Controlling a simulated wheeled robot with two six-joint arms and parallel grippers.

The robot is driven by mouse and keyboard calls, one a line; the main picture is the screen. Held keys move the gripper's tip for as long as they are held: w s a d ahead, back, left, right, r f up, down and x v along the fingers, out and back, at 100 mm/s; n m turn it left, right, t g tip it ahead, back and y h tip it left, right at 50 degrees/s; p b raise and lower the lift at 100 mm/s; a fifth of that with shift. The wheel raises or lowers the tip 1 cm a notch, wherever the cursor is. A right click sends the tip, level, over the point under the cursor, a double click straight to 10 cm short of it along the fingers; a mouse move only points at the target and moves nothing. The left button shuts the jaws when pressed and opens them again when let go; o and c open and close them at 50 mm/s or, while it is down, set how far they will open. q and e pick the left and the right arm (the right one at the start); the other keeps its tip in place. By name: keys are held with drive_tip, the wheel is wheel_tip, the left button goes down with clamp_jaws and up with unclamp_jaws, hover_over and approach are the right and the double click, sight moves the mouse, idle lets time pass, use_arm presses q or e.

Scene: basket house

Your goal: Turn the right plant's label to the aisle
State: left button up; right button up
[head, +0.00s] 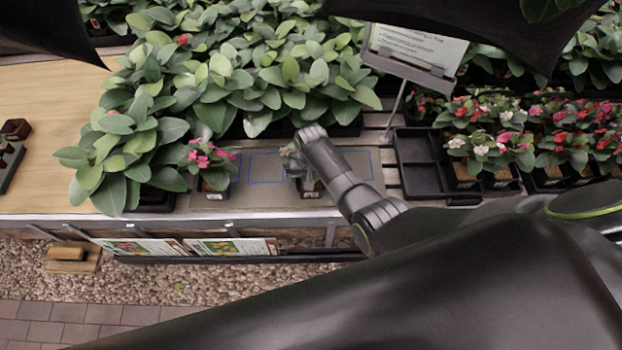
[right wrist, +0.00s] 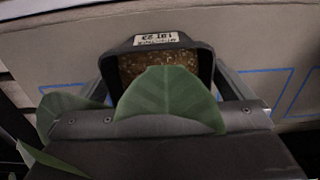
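The right plant's black pot (head: 310,190) stands near the front edge of the bench, mostly under my right gripper (head: 299,165). A pale label shows on its front side, toward the aisle. In the right wrist view the pot (right wrist: 150,62) sits snugly between my two fingers, which appear closed on its sides. Its white label (right wrist: 156,39) is on the far wall. A large green leaf (right wrist: 168,98) covers part of the soil and the gripper. The left plant (head: 213,165), with pink flowers, stands to the left with its label facing front. My left gripper is out of view.
Blue outlines (head: 268,166) mark the grey mat around the pots. Dense leafy plants (head: 260,80) fill the back. An empty black tray (head: 420,165), a sign (head: 418,45) and flowering pots (head: 490,150) are on the right. Gravel (head: 200,277) lies below the bench's front edge.

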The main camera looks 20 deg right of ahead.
drive_tip(key=shift+r, duration=0.6)
wheel_tip(320, 180, up, 16)
idle(0.4)
